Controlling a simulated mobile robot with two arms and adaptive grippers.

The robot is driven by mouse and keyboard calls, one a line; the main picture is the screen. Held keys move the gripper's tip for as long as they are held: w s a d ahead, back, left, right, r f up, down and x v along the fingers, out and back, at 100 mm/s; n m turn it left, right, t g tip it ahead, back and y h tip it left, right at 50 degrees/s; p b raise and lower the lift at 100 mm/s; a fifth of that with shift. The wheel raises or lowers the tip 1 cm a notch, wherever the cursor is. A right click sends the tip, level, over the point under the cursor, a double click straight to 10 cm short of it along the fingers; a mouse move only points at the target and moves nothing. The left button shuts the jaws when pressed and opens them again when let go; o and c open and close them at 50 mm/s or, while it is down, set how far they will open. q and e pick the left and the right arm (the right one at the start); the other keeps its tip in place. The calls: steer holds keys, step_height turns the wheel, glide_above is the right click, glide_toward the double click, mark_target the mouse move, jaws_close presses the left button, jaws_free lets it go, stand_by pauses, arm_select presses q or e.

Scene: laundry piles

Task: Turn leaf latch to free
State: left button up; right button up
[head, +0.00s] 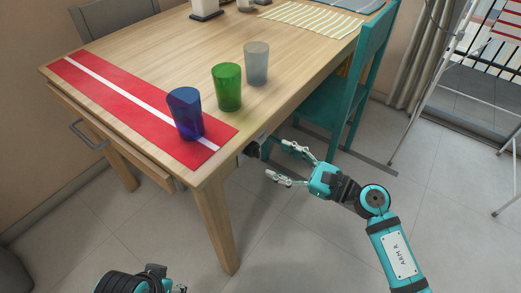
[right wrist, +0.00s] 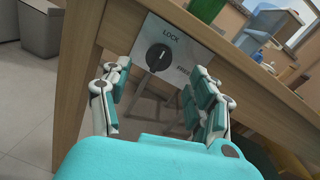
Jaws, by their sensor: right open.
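The leaf latch is a round black knob (right wrist: 158,57) on a grey metal plate (right wrist: 190,42) on the table's side, below the top. The plate reads LOCK above the knob and FREE to the right, partly hidden by a finger. The knob's white mark points up toward LOCK. In the head view the latch (head: 252,149) shows small under the table edge. My right gripper (head: 279,164) is open and empty, its fingers spread in front of the latch, apart from the knob. My left gripper (head: 178,289) is at the bottom edge, mostly cut off.
The wooden table (head: 120,55) bears a red runner (head: 100,85), a blue cup (head: 185,113), a green cup (head: 227,87) and a grey cup (head: 256,63). A teal chair (head: 366,65) stands right of it. The floor around my right arm is clear.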

mark_target(255, 151)
steer(key=x, duration=0.6)
steer(key=shift+c, duration=0.2)
steer(key=c, duration=1.1)
